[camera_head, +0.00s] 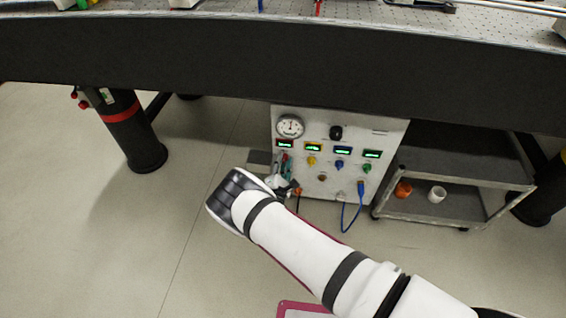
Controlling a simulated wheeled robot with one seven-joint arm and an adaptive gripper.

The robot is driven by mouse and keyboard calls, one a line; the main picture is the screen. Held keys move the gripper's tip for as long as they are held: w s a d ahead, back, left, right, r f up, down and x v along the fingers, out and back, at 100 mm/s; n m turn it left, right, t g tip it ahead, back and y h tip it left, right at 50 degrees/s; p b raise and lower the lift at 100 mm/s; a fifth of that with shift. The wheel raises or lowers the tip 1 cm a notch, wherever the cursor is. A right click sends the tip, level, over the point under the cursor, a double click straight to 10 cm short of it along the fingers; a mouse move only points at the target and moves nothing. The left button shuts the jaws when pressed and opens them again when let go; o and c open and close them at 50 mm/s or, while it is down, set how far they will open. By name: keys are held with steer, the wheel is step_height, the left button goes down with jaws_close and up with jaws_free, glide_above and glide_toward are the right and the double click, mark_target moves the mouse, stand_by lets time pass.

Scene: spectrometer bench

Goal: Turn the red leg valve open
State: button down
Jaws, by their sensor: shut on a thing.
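The control panel (388,136) stands under the dark bench, with a row of small displays and coloured valves below them. The red leg valve (284,157) is at the left end of that row, partly hidden by my gripper. My gripper (285,163) reaches up to the panel from below and is shut on the red leg valve. The fingers are small and partly covered by my wrist, so the valve's turn angle cannot be told. The yellow valve (311,161), blue valve (339,165) and green valve (367,169) are uncovered to its right.
A round gauge (290,126) and a black knob (336,132) sit above the displays. A blue cable (345,218) hangs from the panel's lower right. A bench leg with a red band (121,113) stands left; a metal cart (450,203) stands right.

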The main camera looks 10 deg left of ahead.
steer(key=c, duration=1.3)
jaws_free()
steer(key=s, duration=1.2)
steer(key=shift+a, duration=0.2)
